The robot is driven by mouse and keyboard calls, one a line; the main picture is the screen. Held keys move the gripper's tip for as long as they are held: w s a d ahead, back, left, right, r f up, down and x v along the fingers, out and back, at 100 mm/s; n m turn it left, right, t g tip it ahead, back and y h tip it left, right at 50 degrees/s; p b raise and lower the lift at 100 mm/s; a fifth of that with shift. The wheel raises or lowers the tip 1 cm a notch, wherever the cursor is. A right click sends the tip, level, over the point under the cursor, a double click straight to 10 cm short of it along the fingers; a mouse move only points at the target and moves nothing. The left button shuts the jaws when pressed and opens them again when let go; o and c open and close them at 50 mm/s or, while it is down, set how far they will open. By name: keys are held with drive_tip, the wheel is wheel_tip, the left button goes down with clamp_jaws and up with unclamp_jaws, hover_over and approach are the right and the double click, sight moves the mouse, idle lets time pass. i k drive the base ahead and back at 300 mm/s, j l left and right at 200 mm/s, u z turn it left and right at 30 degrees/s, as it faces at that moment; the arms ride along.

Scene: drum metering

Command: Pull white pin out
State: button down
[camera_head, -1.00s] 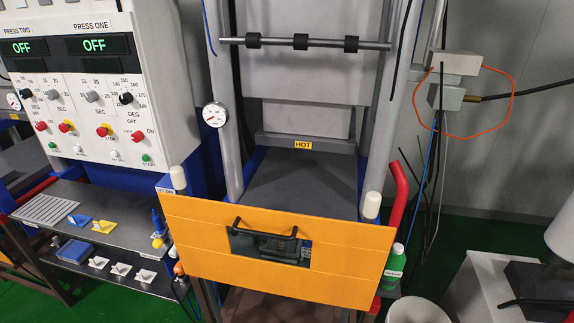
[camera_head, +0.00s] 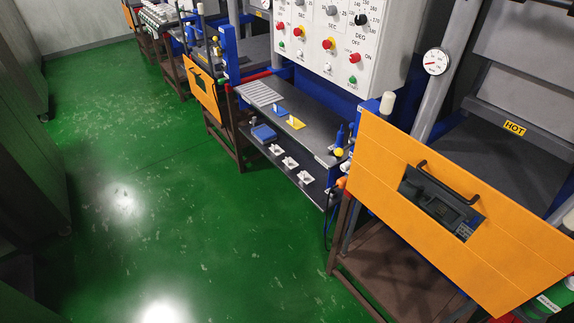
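A white capped pin (camera_head: 388,103) stands upright at the top left corner of the orange guard panel (camera_head: 440,190). A second white piece (camera_head: 568,220) shows at the right edge of the picture, partly cut off, near the panel's upper right. The panel has a black handle (camera_head: 447,183) over a dark window. My gripper is not in view.
A control box (camera_head: 330,60) with knobs and buttons hangs above a dark shelf (camera_head: 308,135) holding blue and yellow pieces. White pieces (camera_head: 291,162) lie on a lower shelf. A gauge (camera_head: 436,62) and HOT label (camera_head: 514,128) are right. Green floor (camera_head: 170,200) is open at left.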

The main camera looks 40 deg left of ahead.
sight(346, 166)
drive_tip(key=u, duration=0.95)
drive_tip(key=i+z, duration=0.15)
drive_tip(key=i, duration=0.6)
drive_tip(key=i+j+z, duration=0.15)
drive_tip(key=i, duration=0.6)
